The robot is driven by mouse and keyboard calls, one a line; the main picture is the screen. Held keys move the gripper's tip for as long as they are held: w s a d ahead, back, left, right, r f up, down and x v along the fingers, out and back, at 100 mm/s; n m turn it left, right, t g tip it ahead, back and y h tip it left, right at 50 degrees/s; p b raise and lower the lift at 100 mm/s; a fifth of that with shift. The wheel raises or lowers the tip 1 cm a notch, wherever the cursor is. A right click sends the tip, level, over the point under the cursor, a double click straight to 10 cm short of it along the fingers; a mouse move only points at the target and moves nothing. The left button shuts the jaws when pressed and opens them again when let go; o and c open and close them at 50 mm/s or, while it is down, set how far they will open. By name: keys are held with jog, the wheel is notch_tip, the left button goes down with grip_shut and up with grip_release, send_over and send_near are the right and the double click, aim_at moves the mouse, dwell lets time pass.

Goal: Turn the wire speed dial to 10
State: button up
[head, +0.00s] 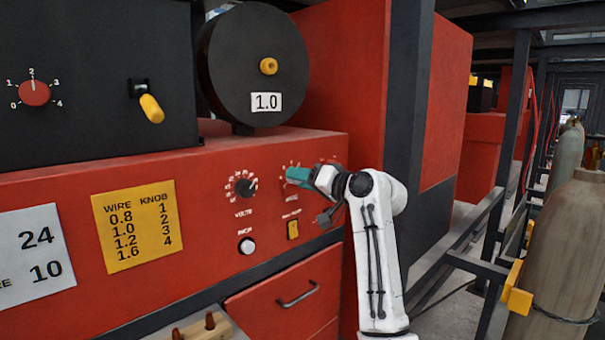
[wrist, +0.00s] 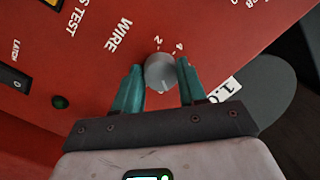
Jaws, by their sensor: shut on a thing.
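The grey wire dial knob (wrist: 160,72) sits on the red panel in the wrist view, beside the printed word WIRE. Scale digits 2 and 4 show at its upper edge, and a pale pointer line shows toward its lower side. My gripper (wrist: 160,84) has its two teal fingers on either side of the knob, shut on it. In the head view my gripper (head: 297,175) is at the panel and hides most of this dial. I cannot read the dial's exact setting.
The volts dial (head: 241,186) is left of my gripper. A white card (head: 35,256) shows 24 and 10. A yellow wire-knob chart (head: 136,226), a black spool (head: 245,60) tagged 1.0, and a red knob (head: 34,93) are also there. Gas cylinders (head: 555,240) stand right.

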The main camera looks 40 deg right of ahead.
jog(key=shift+f+m+p, duration=0.25)
jog(key=shift+m+p, duration=0.4)
jog(key=shift+m, duration=0.85)
jog(key=o, duration=1)
jog(key=shift+r, duration=0.15)
jog(key=shift+o, duration=0.2)
jog(key=s+d+b, duration=0.1)
jog(key=s+b, duration=0.2)
jog(key=s, duration=0.7)
jog(key=shift+s+d, duration=0.2)
jog(key=shift+s, duration=0.15)
